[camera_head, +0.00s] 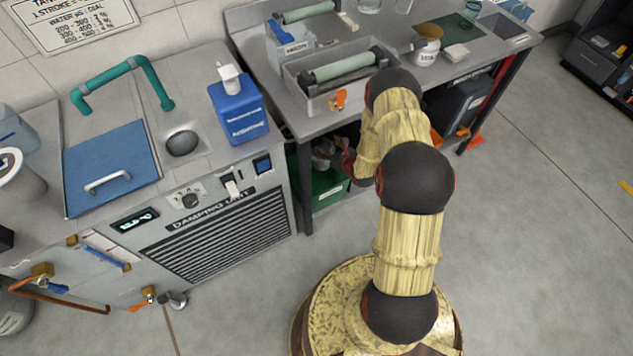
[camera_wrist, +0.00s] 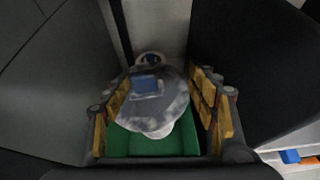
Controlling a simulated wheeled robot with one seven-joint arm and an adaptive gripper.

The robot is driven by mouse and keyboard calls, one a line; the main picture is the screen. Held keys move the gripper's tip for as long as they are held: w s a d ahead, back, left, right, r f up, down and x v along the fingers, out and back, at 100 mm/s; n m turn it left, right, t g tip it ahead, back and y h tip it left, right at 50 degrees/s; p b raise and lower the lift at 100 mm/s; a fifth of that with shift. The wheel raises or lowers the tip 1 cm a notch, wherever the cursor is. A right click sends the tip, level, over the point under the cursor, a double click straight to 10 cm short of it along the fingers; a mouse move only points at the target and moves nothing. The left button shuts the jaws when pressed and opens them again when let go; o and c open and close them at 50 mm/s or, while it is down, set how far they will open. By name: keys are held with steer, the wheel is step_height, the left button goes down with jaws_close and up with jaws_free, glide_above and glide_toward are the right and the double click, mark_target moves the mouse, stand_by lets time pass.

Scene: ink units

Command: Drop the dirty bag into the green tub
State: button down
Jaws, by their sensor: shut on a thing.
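The bag (camera_wrist: 155,112) is pale, greyish and cloudy, with a blue patch on it. In the wrist view my gripper (camera_wrist: 163,103) has its yellow-padded fingers on both sides of the bag and is shut on it. The green tub (camera_wrist: 150,146) shows just beyond and below the bag in that view, partly hidden by it. In the head view the green tub (camera_head: 328,188) stands under the bench. The bag is a small, dim, shadowed shape above the tub there, and my arm partly hides this area.
The grey bench (camera_head: 468,82) is above the tub, with a dark leg close to the tub's left. The damping unit (camera_head: 215,232) stands to the left. Dark panels flank the gripper closely in the wrist view. Open floor (camera_head: 535,230) lies at the right.

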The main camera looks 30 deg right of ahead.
steer(key=shift+f, duration=0.7)
steer(key=c, duration=1.4)
jaws_free()
steer(key=v, duration=1.2)
